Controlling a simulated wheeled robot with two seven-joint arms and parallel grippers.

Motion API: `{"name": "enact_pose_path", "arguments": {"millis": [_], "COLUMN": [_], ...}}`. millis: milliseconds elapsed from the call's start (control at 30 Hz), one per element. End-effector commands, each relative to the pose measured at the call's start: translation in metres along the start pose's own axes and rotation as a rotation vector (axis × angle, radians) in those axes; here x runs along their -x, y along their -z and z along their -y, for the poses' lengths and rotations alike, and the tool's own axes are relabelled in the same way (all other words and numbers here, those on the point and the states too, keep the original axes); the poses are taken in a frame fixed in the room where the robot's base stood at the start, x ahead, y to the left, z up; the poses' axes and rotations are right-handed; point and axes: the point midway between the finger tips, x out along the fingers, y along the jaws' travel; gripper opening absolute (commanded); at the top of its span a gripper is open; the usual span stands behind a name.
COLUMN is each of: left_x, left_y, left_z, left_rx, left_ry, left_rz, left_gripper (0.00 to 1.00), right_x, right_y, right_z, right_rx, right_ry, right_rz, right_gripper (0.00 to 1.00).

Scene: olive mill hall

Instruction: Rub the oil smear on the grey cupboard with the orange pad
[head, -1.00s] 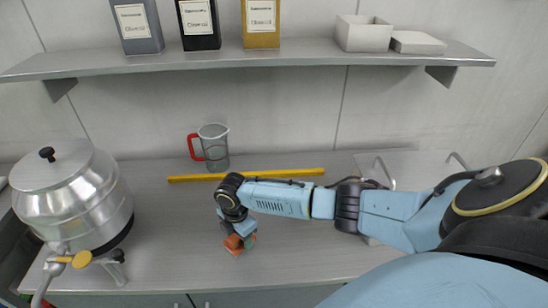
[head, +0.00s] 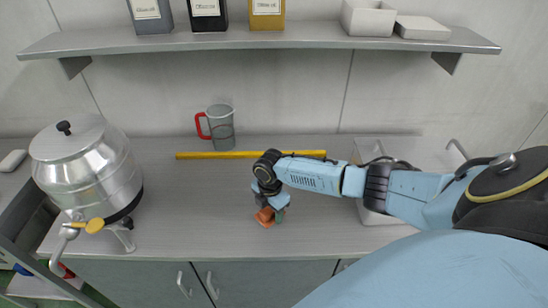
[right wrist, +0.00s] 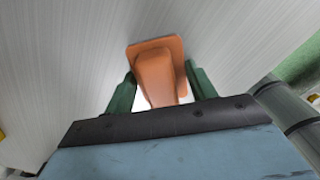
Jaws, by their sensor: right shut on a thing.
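The orange pad (right wrist: 158,72) is held between the green fingers of my right gripper (right wrist: 160,92), which is shut on its grip in the right wrist view. In the head view my right gripper (head: 270,214) holds the pad (head: 264,216) over the front part of the worktop, near its edge. Whether the pad touches the worktop cannot be told. The grey cupboard (head: 245,282) shows below the worktop's front edge, its doors seen steeply from above. No oil smear can be made out on it. My left gripper is not in view.
A steel drum with a tap (head: 88,170) stands at the left of the worktop (head: 190,220). Door handles (head: 184,284) stick out from the cupboard front. A shelf (head: 300,40) with tins and boxes hangs above.

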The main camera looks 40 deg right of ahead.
Motion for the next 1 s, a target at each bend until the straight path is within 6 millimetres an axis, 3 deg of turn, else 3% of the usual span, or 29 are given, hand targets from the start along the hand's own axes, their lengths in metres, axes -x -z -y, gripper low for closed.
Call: {"name": "enact_pose_path", "arguments": {"millis": [100,167,600,1000], "left_x": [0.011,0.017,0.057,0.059], "left_y": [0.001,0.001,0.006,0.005], "left_z": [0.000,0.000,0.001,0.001], "left_rx": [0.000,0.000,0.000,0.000], "left_ry": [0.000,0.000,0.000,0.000], "left_rz": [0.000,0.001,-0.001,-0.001], "left_gripper": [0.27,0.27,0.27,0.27], "right_x": [0.007,0.025,0.062,0.082], "right_y": [-0.004,-0.005,-0.007,-0.002], "right_z": [0.002,0.002,0.005,0.001], "right_rx": [-0.003,0.000,-0.010,0.001], "right_ry": [0.003,-0.002,0.001,0.000], "right_rz": [0.000,0.003,0.002,0.001], "right_gripper": [0.34,0.34,0.34,0.34]}}
